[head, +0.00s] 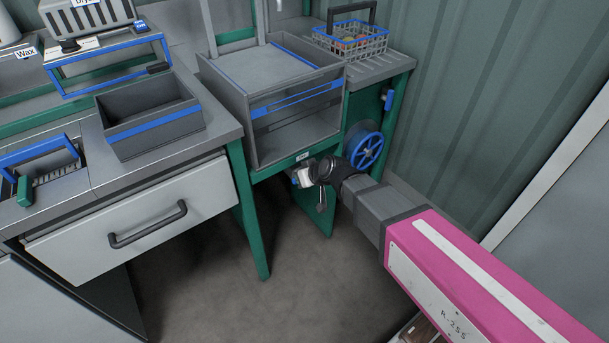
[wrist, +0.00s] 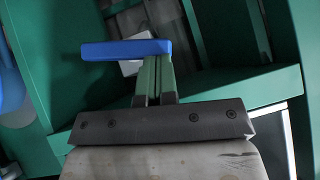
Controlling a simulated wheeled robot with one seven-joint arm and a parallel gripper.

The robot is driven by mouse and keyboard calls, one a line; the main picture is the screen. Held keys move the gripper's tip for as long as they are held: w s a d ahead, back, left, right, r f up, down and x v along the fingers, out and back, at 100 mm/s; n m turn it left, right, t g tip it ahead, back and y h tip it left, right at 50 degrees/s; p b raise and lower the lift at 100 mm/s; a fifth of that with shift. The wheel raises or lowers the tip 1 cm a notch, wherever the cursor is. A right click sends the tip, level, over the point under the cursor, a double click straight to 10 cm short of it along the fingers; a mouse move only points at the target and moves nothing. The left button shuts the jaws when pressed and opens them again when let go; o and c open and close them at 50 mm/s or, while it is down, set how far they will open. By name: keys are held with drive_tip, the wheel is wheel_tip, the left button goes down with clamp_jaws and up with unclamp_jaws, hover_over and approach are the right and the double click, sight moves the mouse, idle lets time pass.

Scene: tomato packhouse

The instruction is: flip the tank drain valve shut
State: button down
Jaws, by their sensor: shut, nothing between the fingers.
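The drain valve shows in the wrist view as a blue bar lever (wrist: 125,50) lying across the picture, with a small white body (wrist: 131,68) partly hidden behind it. In the head view the white valve body (head: 304,176) sits low under the front edge of the grey box-like tank (head: 295,80), and its lever is mostly hidden. My gripper (wrist: 155,60) is shut and empty. Its green fingers end right at the lever's underside, right of the lever's middle; I cannot tell whether they touch. My gripper's tip in the head view is small and partly hidden by my wrist.
A blue handwheel (head: 367,151) is close beside my wrist on the right. Green stand legs (head: 250,215) and a drawer bench (head: 130,220) stand to the left. A wire basket (head: 350,40) is behind. A corrugated wall (head: 480,90) bounds the right. The floor below is clear.

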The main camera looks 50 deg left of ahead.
drive_tip(key=shift+s+f+t, duration=0.3)
drive_tip(key=shift+t, duration=0.2)
drive_tip(key=shift+s+f, duration=0.15)
idle(0.6)
drive_tip(key=a+r+v, duration=0.2)
drive_tip(key=v, duration=1)
drive_tip(key=shift+d+r, duration=0.25)
drive_tip(key=shift+d, duration=0.05)
